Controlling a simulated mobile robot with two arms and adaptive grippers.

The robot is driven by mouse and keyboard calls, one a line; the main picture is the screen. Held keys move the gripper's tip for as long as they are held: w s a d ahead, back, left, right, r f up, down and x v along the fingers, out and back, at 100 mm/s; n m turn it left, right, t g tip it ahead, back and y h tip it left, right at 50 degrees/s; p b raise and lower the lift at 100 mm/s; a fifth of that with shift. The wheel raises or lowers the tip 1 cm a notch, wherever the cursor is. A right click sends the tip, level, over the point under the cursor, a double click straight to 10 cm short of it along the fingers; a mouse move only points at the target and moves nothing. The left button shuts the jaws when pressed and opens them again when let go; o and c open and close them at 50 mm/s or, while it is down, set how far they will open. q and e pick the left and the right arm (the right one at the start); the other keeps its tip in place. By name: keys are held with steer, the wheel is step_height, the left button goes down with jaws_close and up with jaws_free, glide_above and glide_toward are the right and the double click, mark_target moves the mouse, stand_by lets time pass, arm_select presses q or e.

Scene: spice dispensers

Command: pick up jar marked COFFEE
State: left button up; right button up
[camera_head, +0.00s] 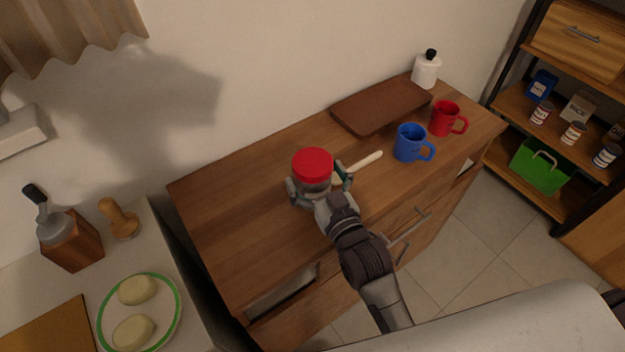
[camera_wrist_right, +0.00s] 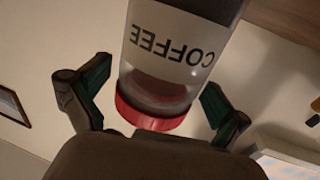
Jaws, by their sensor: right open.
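The COFFEE jar (camera_head: 312,168) has a red lid and stands on the wooden cabinet top in the head view. In the right wrist view the jar (camera_wrist_right: 170,60) appears upside down, with its white label reading COFFEE, clear glass and red lid. My right gripper (camera_head: 320,190) is open, with its fingers on either side of the jar. In the wrist view the gripper's green-padded fingers (camera_wrist_right: 152,95) flank the jar near the lid, with gaps visible on both sides. The jar's lower part is hidden by the gripper in the head view. My left gripper is not in view.
A light-handled utensil (camera_head: 364,161) lies right beside the jar. The cabinet top (camera_head: 230,205) is clear left of the jar.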

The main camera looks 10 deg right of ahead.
steer(key=shift+w+a, duration=0.1)
steer(key=shift+w, duration=0.5)
steer(key=shift+s, duration=0.1)
steer(key=c, duration=1.3)
steer(key=shift+c, duration=1.3)
steer(key=shift+r, duration=0.1)
